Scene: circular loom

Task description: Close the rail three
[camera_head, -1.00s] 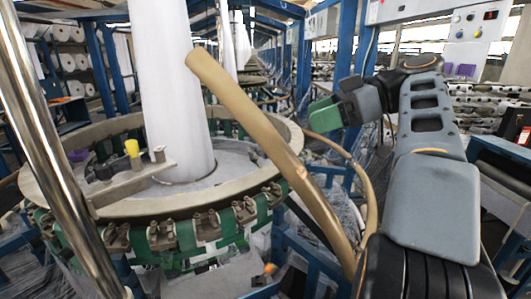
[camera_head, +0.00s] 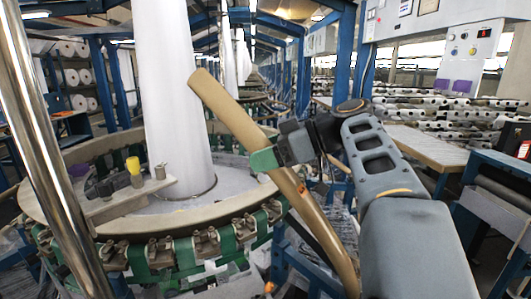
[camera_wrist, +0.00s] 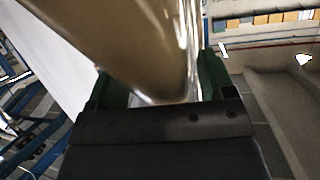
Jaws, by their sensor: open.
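A tan curved rail (camera_head: 230,112), likely rail three, stands tilted up away from the loom's ring (camera_head: 125,232). Its free upper end leans left, in front of the white fabric column, and it runs down to the lower right. My gripper (camera_head: 265,160), with green fingers, is at the rail's middle, coming from the right. In the wrist view the rail (camera_wrist: 130,40) passes between the two green fingers, which are open; whether either touches it I cannot tell. The rail's lower end is partly hidden by my arm.
A white fabric column (camera_head: 172,90) rises from the loom's middle. A yellow-topped part (camera_head: 134,170) stands on a bracket on the ring. A shiny metal post (camera_head: 45,150) is close at the left. A control box (camera_head: 468,40) and tables with rolls are at the right.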

